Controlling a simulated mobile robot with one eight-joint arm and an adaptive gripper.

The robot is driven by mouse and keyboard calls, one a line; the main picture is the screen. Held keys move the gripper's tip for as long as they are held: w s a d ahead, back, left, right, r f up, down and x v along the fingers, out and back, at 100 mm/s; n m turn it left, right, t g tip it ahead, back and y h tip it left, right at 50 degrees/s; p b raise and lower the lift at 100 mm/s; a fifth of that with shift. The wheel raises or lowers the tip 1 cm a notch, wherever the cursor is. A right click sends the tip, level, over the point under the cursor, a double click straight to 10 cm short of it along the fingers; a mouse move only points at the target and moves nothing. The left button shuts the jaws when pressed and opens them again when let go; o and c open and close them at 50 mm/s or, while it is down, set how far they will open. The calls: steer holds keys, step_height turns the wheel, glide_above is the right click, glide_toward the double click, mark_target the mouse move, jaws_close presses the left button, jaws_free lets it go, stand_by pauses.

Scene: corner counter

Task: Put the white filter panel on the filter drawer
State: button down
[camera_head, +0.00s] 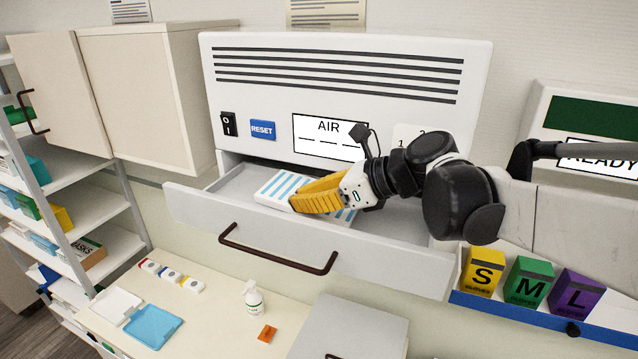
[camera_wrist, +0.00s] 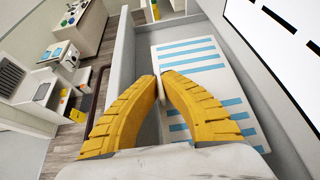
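The white filter panel (camera_head: 281,187) has light blue stripes and lies nearly flat inside the pulled-out filter drawer (camera_head: 240,187), under the AIR unit. My gripper (camera_head: 298,203) has two yellow ridged fingers and reaches into the drawer from the right, over the panel. In the wrist view the fingertips (camera_wrist: 160,78) come close together at the panel's near edge (camera_wrist: 190,52), with a small pale part between them. The fingers cover part of the panel. I cannot tell whether the panel rests fully on the drawer floor.
The white AIR unit (camera_head: 340,72) stands right above and behind the drawer. The drawer's dark handle (camera_head: 278,254) sticks out in front. Glove boxes (camera_head: 525,281) stand in a blue-edged tray to the right. A counter below holds a bottle (camera_head: 253,298) and a blue tray (camera_head: 152,326).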

steer(key=shift+w+d+f, duration=0.2)
steer(key=shift+w+f, duration=0.1)
steer(key=shift+w, duration=0.15)
steer(key=shift+w+a, duration=0.15)
steer(key=shift+a, duration=0.15)
steer(key=shift+s+a, duration=0.3)
steer(key=shift+s, duration=0.35)
steer(key=shift+s+d+f, duration=0.1)
steer(key=shift+d, duration=0.05)
steer(key=shift+w+d+f+b, duration=0.2)
steer(key=shift+w+f+b, duration=0.15)
steer(key=shift+w+b, duration=0.05)
steer(key=c, duration=1.9)
jaws_free()
steer(key=shift+a, duration=0.15)
steer(key=shift+o, duration=1.4)
steer(key=shift+a, duration=0.1)
steer(key=shift+s, duration=0.25)
steer(key=shift+w+r, duration=0.2)
steer(key=shift+r, duration=0.05)
steer(key=b+v, duration=0.1)
steer(key=v, duration=1.1)
steer(key=shift+r, duration=0.4)
